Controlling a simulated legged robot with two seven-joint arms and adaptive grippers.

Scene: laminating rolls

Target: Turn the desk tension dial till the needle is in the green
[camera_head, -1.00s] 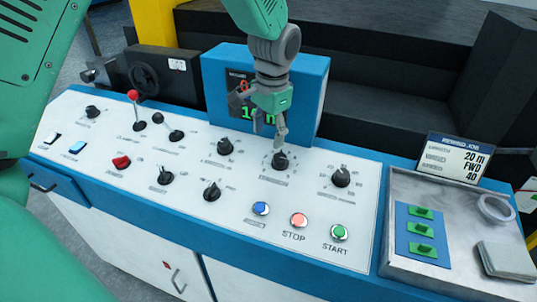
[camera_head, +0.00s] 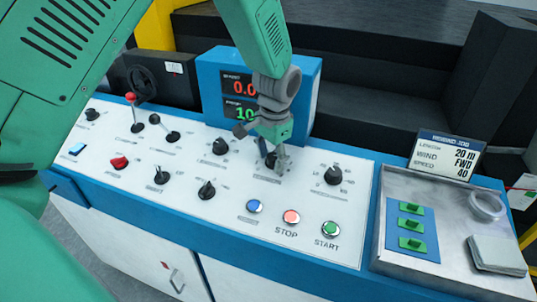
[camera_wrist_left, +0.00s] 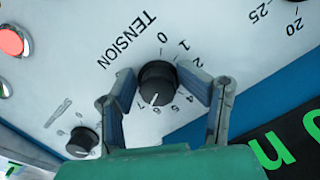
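The tension dial (camera_wrist_left: 158,82) is a black round knob with a white pointer line. In the left wrist view it sits by the word TENSION, inside a numbered scale, with the line toward the bottom of the picture. My left gripper (camera_wrist_left: 160,84) has one finger on each side of the dial, spread apart. A narrow gap shows at the left finger; contact at the right finger is unclear. In the head view my left gripper (camera_head: 275,163) is down at the panel and partly hides the dial (camera_head: 268,158). No needle or green band can be made out. My right gripper is out of view.
A blue display box (camera_head: 312,85) stands behind the dial, with red and green digits partly covered. Other black knobs (camera_head: 333,175) flank it. Blue, STOP (camera_head: 291,217) and START (camera_head: 330,229) buttons lie in front. A metal tray (camera_head: 380,235) is at right.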

